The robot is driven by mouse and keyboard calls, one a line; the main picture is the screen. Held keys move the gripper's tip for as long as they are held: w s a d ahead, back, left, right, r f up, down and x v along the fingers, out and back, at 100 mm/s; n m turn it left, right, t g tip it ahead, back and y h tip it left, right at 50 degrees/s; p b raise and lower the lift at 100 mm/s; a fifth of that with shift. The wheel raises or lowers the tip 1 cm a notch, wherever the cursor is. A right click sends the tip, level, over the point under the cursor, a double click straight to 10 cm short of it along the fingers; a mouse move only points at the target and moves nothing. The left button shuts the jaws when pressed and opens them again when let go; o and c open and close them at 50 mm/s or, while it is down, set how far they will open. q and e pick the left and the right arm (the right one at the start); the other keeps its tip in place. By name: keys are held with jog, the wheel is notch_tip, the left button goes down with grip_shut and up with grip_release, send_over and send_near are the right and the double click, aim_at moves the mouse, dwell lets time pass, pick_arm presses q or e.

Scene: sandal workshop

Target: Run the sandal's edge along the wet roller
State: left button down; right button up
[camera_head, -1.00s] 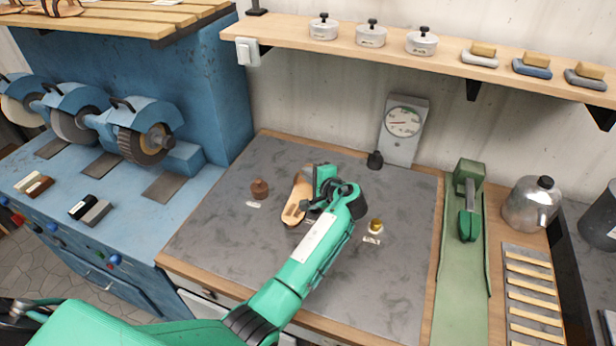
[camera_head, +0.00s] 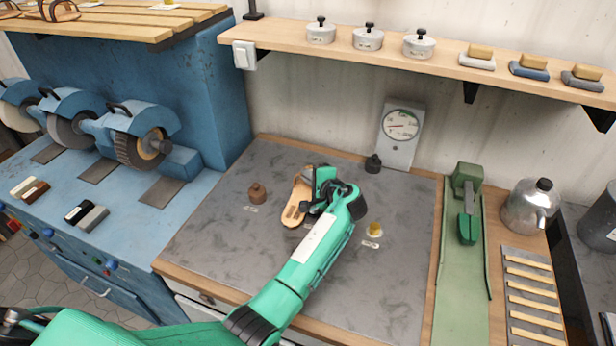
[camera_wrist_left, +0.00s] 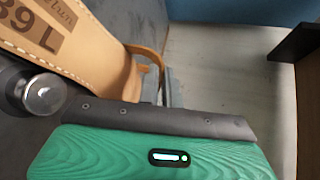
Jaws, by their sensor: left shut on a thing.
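A tan sandal (camera_head: 294,212) is over the grey bench mat (camera_head: 210,255), toe end pointing down-left. In the left wrist view its insole (camera_wrist_left: 85,50) shows a "39 L" stamp and a tan strap. My left gripper (camera_head: 318,192) is shut on the sandal near its strap; the fingers (camera_wrist_left: 163,88) show beside the strap. I cannot tell which is the wet roller. My right gripper is not in view.
Blue grinding wheels (camera_head: 138,140) stand at the left. A dial gauge (camera_head: 401,126) is behind the mat. A green press (camera_head: 467,205) and a metal kettle (camera_head: 531,206) are at the right. A shelf (camera_head: 440,62) runs above. The front of the mat is clear.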

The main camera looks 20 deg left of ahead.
pick_arm(q)
jog(key=shift+w, duration=0.3)
dwell(0.5)
jog(key=shift+w+d+b, duration=0.1)
jog(key=shift+w+b, duration=0.3)
jog(key=shift+w, duration=0.1)
jog(key=shift+w, duration=0.1)
jog(key=shift+w, duration=0.25)
jog(key=shift+w+b, duration=0.5)
jog(key=shift+b, duration=0.1)
jog(key=shift+w+b, duration=0.35)
jog(key=shift+w+d+b, duration=0.1)
jog(key=shift+w+b, duration=0.3)
jog(key=shift+w, duration=0.1)
dwell(0.4)
jog(key=shift+w+d, duration=0.1)
jog(key=shift+w, duration=0.1)
dwell(1.0)
